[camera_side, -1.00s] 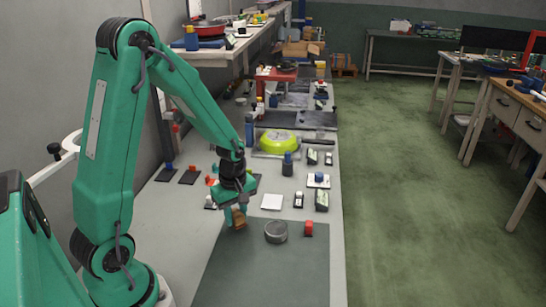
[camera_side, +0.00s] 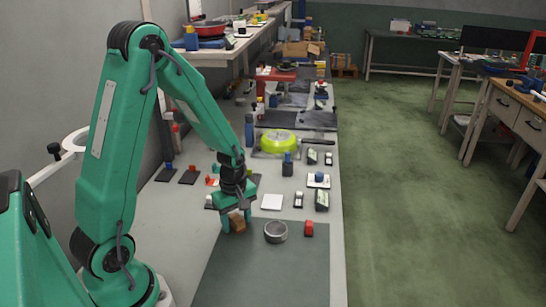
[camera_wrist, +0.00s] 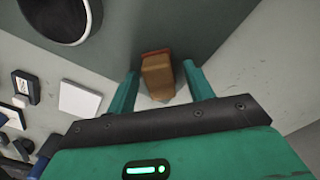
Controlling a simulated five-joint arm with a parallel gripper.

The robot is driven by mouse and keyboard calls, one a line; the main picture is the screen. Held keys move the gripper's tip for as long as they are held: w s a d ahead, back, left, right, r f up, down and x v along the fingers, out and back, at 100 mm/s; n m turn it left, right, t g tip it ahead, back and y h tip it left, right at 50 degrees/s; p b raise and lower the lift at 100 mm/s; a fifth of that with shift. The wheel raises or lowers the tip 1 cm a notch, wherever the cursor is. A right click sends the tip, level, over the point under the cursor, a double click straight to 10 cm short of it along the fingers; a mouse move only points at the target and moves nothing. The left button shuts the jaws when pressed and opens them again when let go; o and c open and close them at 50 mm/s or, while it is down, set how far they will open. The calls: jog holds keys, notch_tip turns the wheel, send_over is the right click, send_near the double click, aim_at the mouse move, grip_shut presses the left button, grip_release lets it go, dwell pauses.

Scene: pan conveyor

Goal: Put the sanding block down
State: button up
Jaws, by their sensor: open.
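The sanding block (camera_side: 237,222) is a tan-brown block. It stands at the far left edge of the dark mat (camera_side: 262,270) in the side view. In the wrist view the sanding block (camera_wrist: 158,76) shows a reddish-brown strip at its far end. My gripper (camera_side: 238,226) is open around it. In the wrist view the two green fingers of my gripper (camera_wrist: 160,90) stand on either side of the block, with a gap visible at both sides. The block's underside is hidden.
A round grey metal tin (camera_side: 276,232) and a red object (camera_side: 308,229) stand to the right of the block. A white square pad (camera_side: 271,202) lies behind them. A yellow-green pan (camera_side: 278,142) is farther back. The near part of the mat is clear.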

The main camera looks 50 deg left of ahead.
aim_at(236, 218)
notch_tip(236, 218, up, 12)
jog(key=shift+r, duration=0.2)
dwell(0.8)
dwell(0.6)
jog(key=s+d+r+m+t, duration=0.5)
jog(key=s+d+r+m, duration=0.4)
jog(key=m, duration=0.9)
jog(key=shift+s+d+r+t, duration=0.3)
jog(key=shift+d+r, duration=0.35)
jog(key=shift+r, duration=0.75)
